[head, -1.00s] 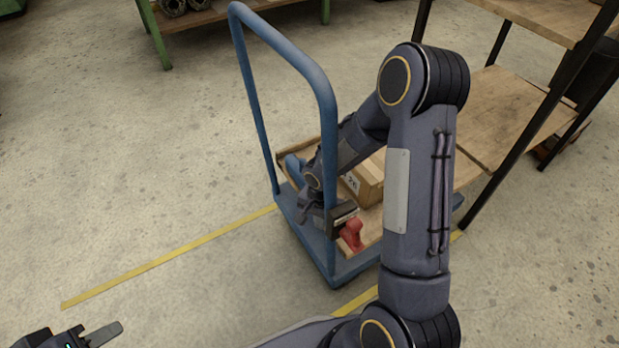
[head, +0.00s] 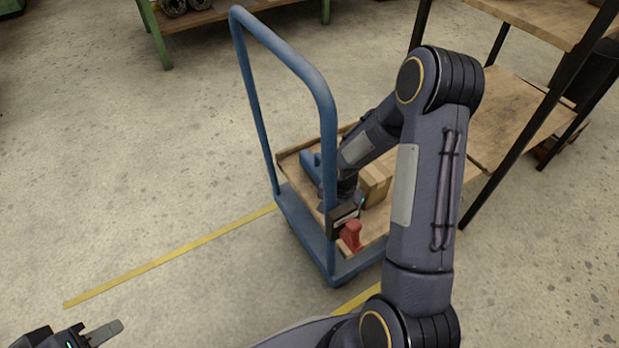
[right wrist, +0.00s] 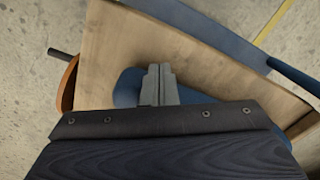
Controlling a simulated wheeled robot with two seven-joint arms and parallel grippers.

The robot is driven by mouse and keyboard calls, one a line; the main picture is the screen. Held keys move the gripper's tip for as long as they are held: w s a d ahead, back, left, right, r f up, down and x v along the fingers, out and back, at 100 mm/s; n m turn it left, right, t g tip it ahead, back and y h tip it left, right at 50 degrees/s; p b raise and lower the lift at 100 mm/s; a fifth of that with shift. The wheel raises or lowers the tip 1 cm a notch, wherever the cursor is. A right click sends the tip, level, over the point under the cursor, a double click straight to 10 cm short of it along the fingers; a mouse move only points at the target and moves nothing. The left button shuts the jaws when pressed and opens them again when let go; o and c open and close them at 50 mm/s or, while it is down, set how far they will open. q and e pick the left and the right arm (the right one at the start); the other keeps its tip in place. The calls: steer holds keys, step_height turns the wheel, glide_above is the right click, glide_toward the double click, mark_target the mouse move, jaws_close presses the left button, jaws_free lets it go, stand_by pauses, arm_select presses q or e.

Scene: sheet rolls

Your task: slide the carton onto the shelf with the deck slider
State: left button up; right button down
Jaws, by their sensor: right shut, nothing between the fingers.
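The carton (head: 376,184), a small brown box, sits on the wooden deck of a blue cart (head: 282,205), partly hidden by my right arm. A blue piece (head: 311,166), perhaps the deck slider, lies on the deck left of the carton; my forearm hides part of it. My right gripper (right wrist: 158,84) is shut and empty, over a blue part (right wrist: 126,88) on the wood; touching cannot be told. The shelf (head: 505,105) is wooden with dark posts, beyond the cart at right. My left gripper (head: 104,333) is at the lower left, away from the cart; its jaw gap is unclear.
A red knob-like piece (head: 351,236) stands at the deck's near edge. The cart's tall blue handle (head: 328,120) rises left of my right arm. A green-legged bench (head: 160,40) stands behind. A yellow line (head: 170,257) crosses the floor; the floor at left is clear.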

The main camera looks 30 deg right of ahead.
mark_target(387, 186)
steer(key=shift+w+d+p, duration=0.15)
steer(key=shift+d+p, duration=0.15)
steer(key=shift+d, duration=1.45)
steer(key=shift+w+d+p, duration=0.1)
steer(key=shift+d+p, duration=0.2)
steer(key=shift+d, duration=1.4)
steer(key=shift+w+d, duration=0.15)
steer(key=shift+d, duration=1.25)
steer(key=shift+w+d+p, duration=0.15)
steer(key=shift+d, duration=1.75)
steer(key=shift+w+d+p, duration=0.1)
steer(key=shift+d+p, duration=0.05)
steer(key=shift+d, duration=1.7)
steer(key=shift+w+d, duration=0.1)
steer(key=shift+d, duration=1.35)
